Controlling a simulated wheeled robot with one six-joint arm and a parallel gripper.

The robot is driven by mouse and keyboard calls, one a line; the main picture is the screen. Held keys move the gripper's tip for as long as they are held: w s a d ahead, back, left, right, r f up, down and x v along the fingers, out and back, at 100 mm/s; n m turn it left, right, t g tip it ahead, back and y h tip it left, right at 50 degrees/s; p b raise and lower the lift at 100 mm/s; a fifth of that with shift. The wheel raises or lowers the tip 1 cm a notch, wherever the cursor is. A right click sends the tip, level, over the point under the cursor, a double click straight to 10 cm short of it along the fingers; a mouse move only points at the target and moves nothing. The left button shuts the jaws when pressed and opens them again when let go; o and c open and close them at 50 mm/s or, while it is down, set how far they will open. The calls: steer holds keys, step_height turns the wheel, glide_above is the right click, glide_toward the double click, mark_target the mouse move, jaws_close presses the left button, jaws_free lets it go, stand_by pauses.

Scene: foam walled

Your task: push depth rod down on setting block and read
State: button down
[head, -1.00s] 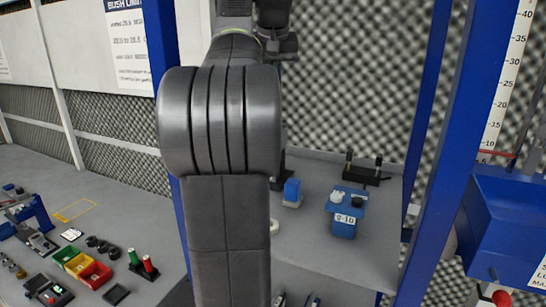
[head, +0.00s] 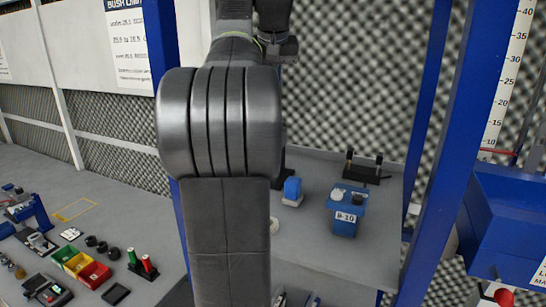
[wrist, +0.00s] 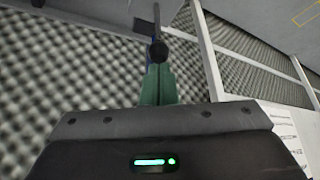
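In the wrist view, the green fingers of my gripper (wrist: 158,85) are close together. A dark rod (wrist: 156,18) with a round black knob (wrist: 158,52) is at their tips and points away from me. It looks held, though the contact is partly hidden. In the head view my own arm hides the gripper. A blue block (head: 344,224) with a white label, which seems to read B-10, stands on the grey bench. A white round piece and a dark piece sit on top of it. I cannot tell whether this is the setting block. No reading is visible.
A small blue item (head: 292,189) and a black stand with two posts (head: 367,171) are on the same bench. Blue uprights (head: 433,150) frame it. A blue box (head: 515,225) hangs at right.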

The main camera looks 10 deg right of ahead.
steer(key=shift+f+b, duration=0.95)
steer(key=shift+f, duration=0.7)
steer(key=shift+r, duration=0.15)
step_height(320, 180, up, 3)
steer(key=p, duration=0.3)
steer(key=shift+r+p, duration=0.75)
steer(key=shift+r, duration=0.2)
